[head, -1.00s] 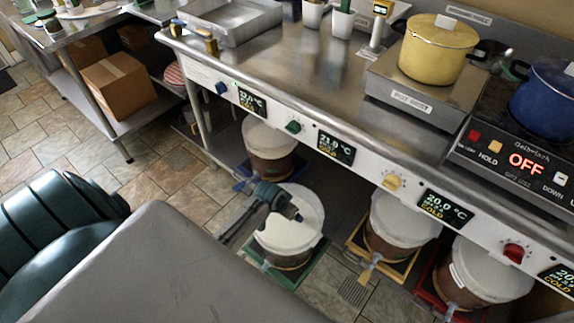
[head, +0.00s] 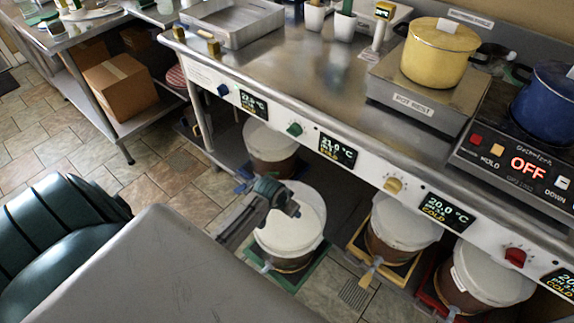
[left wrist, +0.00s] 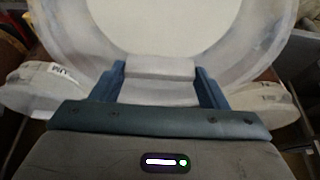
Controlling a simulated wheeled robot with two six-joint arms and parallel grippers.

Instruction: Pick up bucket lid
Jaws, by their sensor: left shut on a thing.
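My left gripper (head: 292,207) reaches in from the left over the bucket (head: 290,258) on the green tray. Its jaws are shut on the white bucket lid (head: 303,232). In the left wrist view, the two blue fingers sit on either side of a pale block (left wrist: 160,68) on the lid. The lid's white middle and greyish rim (left wrist: 60,35) fill the top of that view. I cannot tell whether the lid is resting on the bucket or slightly above it. My right gripper is not in view.
Other lidded buckets stand under the steel counter: one behind at left (head: 269,150), one on a yellow tray (head: 400,225), one on a red tray (head: 485,285). The counter's front panel (head: 300,130) overhangs them. A grey surface (head: 160,275) fills the lower left.

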